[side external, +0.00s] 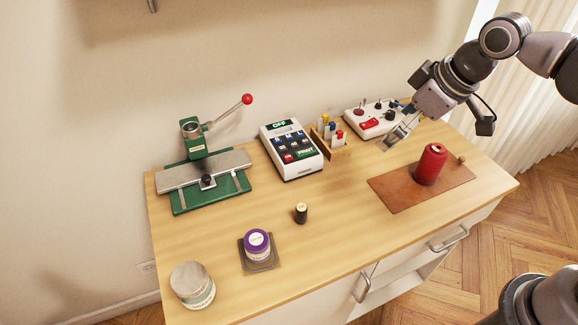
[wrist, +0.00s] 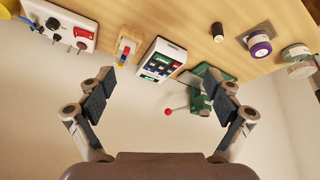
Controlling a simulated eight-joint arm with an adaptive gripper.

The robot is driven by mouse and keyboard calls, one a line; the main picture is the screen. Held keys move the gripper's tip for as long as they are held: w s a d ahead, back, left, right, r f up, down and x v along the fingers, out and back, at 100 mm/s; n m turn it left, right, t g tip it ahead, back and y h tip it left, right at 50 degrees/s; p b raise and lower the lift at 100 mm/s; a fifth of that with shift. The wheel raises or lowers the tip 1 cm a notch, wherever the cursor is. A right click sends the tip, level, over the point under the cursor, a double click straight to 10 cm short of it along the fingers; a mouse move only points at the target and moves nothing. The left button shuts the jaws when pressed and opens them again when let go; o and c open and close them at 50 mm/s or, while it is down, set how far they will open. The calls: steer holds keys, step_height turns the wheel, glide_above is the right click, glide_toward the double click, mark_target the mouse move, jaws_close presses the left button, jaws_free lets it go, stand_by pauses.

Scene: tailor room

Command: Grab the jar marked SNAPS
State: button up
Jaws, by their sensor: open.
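Two jars stand at the front left of the table in the side view. One is a white jar with a purple lid (side external: 257,245) on a small dark square mat (side external: 271,263). The other is a larger jar with a grey lid (side external: 192,285). The labels are too small to read, so I cannot tell which says SNAPS. In the wrist view the purple-lidded jar (wrist: 260,46) and grey-lidded jar (wrist: 297,53) are at the upper right. My gripper (side external: 392,141) is open and empty above the table's back right, far from both jars. Its spread fingers show in the wrist view (wrist: 163,90).
A green press (side external: 205,165) with a red-knobbed lever, a button box (side external: 291,149), a wooden holder (side external: 333,142) and a white control panel (side external: 374,118) line the back. A red can (side external: 431,164) stands on a brown mat (side external: 400,193). A dark spool (side external: 301,213) stands mid-table.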

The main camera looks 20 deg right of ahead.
steer(key=w+a+n+g, duration=0.2)
steer(key=w+a+n, duration=0.25)
steer(key=a, duration=0.85)
steer(key=n+g+h, duration=0.1)
steer(key=n+g, duration=0.2)
steer(key=n, duration=0.9)
glide_above(195, 285)
steer(key=w, duration=0.2)
step_height(195, 285, down, 11)
steer(key=shift+w+a+r, duration=0.1)
steer(key=shift+w+a, duration=0.05)
step_height(195, 285, down, 11)
steer(key=shift+a+r, duration=0.1)
steer(key=shift+r, duration=0.05)
steer(key=c, duration=1.4)
